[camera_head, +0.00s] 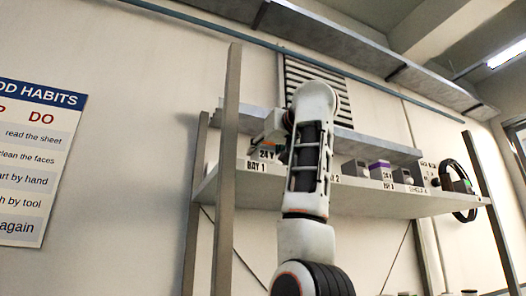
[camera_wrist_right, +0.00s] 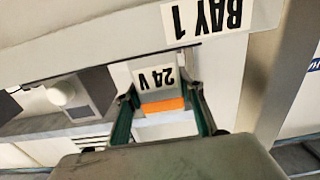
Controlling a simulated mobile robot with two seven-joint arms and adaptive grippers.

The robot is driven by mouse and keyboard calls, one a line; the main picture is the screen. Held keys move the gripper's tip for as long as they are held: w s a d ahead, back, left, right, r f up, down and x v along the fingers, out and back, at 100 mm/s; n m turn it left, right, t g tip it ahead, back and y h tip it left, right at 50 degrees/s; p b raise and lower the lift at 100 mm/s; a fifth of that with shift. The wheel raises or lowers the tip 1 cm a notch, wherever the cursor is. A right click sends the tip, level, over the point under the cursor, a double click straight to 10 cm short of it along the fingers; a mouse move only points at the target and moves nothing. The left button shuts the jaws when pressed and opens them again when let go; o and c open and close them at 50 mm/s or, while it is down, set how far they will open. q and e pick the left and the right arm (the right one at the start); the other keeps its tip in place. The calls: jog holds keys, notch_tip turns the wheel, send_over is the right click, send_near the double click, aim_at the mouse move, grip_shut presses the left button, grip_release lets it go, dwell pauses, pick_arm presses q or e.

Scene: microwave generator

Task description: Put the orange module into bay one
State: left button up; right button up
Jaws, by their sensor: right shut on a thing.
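The orange module (camera_wrist_right: 163,106) shows in the wrist view as a pale block with an orange band and a "24 V" label. My right gripper (camera_wrist_right: 161,104) is shut on it, one finger along each side. The wrist view is upside down, with the "BAY 1" label (camera_wrist_right: 207,14) just beyond the module. In the head view my right arm reaches up to the shelf, and the "BAY 1" label (camera_head: 257,166) is on the shelf edge below the module's "24 V" label (camera_head: 267,155). My arm hides much of the module there. I cannot tell whether it touches the shelf. My left gripper is out of view.
The shelf (camera_head: 400,203) has upright posts (camera_head: 228,170) at its left. A purple-topped module (camera_head: 380,168) and grey units (camera_head: 355,171) stand further right. A black ring-shaped thing (camera_head: 460,187) hangs at the right end. An upper ledge (camera_head: 375,146) runs behind.

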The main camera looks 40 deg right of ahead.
jog(key=o, duration=1.5)
jog(key=shift+c, duration=0.2)
jog(key=v, duration=1.2)
